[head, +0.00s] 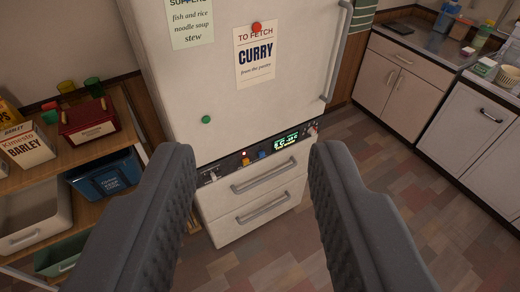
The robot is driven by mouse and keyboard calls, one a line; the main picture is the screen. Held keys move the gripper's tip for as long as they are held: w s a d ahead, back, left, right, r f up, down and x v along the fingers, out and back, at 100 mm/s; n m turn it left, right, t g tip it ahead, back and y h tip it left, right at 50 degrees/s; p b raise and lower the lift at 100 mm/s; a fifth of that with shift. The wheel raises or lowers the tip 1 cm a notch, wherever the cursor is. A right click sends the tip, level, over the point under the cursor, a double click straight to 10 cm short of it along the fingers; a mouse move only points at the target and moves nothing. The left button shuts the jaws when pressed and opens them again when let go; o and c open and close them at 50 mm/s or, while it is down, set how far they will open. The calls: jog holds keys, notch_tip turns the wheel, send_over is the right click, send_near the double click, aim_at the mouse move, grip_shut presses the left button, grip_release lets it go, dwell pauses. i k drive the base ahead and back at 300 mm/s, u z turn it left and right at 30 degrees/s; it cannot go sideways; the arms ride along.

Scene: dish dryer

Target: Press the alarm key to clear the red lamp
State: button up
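A narrow dark control panel (225,167) runs across the white fridge-freezer (220,95), between its large upper door and its drawers. On the panel are an orange key (246,161), a blue key (262,154) and a lit green display (286,142). A small pinkish-red light (243,153) shows just above the orange key. Any lettering on the keys is too small to read, so I cannot tell which is the alarm key. My gripper (250,150) is open and empty. Its two dark fingers frame the panel from in front, apart from it; the left finger hides part of the fridge's edge.
Two drawers with bar handles (264,174) lie below the panel. Wooden shelves with boxes and bins (108,176) stand close on the left. A counter with cupboards (403,82) stands on the right. The tiled floor (390,145) between is clear.

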aim_at(245, 161)
jog(key=z, duration=0.1)
jog(key=i, duration=1)
jog(key=u, duration=0.1)
